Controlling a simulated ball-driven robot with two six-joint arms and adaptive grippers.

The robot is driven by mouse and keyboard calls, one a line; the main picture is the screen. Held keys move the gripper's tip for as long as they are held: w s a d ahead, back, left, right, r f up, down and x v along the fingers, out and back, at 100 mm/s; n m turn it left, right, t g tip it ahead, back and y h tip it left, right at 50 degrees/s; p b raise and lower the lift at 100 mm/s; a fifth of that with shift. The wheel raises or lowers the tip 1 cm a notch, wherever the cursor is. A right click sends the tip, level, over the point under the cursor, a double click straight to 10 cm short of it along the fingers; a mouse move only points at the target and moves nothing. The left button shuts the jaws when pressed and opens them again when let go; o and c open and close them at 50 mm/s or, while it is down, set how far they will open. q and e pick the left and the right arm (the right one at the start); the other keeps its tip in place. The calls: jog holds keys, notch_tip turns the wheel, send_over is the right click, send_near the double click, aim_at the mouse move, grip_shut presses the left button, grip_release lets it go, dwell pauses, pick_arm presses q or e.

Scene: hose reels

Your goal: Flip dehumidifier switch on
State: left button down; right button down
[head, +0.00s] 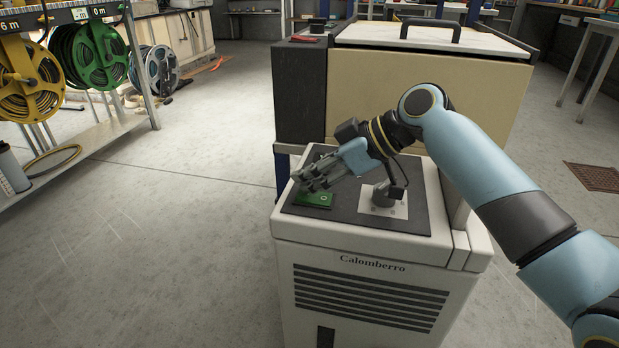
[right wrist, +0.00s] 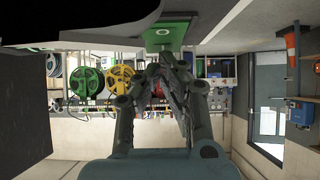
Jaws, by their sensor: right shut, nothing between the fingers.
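The dehumidifier (head: 365,262) is a white cabinet marked "Calomberro" with dark front vents and a dark top panel. A green switch (head: 318,200) with a small pale round mark lies at the panel's left; it also shows in the right wrist view (right wrist: 172,34) at the top. My right gripper (head: 308,180) reaches in from the right, just above the green switch, partly covering it from the head. In the right wrist view its fingers (right wrist: 170,62) are closed together and empty. Whether they touch the switch I cannot tell. My left gripper is out of view.
A grey fixture (head: 382,196) on a pale plate stands on the panel's right, under my right wrist. A beige-and-black cart (head: 420,100) stands right behind the dehumidifier. Hose reels (head: 95,57) hang on a rack at left. The floor (head: 170,240) to the left is clear.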

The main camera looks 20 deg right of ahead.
jog(key=shift+f, duration=0.1)
jog(key=shift+a+f, duration=0.15)
jog(key=shift+f, duration=0.05)
pick_arm(q)
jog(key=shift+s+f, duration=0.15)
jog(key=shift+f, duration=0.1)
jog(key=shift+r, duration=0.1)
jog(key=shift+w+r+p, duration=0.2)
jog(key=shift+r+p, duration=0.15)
jog(key=shift+p, duration=0.15)
pick_arm(e)
jog(key=shift+s+d+r, duration=0.2)
jog(key=shift+s+d, duration=0.2)
jog(key=shift+d, duration=0.3)
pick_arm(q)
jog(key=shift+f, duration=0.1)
